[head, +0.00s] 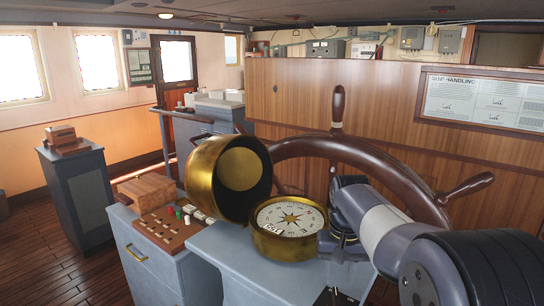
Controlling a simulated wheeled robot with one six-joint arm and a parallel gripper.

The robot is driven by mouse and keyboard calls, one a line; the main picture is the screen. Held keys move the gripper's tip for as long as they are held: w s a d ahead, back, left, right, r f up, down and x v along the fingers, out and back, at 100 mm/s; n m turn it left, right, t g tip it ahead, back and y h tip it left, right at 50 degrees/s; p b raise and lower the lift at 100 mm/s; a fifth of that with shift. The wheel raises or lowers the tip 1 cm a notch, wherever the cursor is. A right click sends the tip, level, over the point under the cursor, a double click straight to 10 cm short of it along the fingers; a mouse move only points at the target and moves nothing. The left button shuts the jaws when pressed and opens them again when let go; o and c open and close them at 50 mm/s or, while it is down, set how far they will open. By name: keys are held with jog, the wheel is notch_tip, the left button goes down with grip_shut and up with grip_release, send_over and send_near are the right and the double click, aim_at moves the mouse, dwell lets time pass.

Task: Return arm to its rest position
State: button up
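My arm enters at the lower right and reaches toward the middle of the head view. My gripper (340,248) is at its far end, small and dark, pointing down just right of the brass compass (290,216). Arm links hide part of it, and I cannot see whether its fingers are apart or touching. I see no object clearly held in it. The compass has a white dial with a star and stands on a blue-grey console (228,250). Its brass hood (212,160) is tilted open at the left.
A dark wooden ship's wheel (375,158) rises close behind my arm. Left of the compass, a blue-grey drawer cabinet (150,268) bears a wooden box (146,190) and a board with small pieces (168,230). Another cabinet (78,190) stands farther left. Open plank floor (45,255) shows at left.

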aim_at(337, 296)
notch_tip(337, 296, down, 7)
jog(key=shift+r, duration=0.1)
jog(key=m, duration=0.5)
jog(key=shift+r, duration=0.15)
jog(key=m+b, duration=0.1)
jog(key=m, duration=0.3)
jog(key=shift+m, duration=0.3)
jog(key=shift+s+r, duration=0.1)
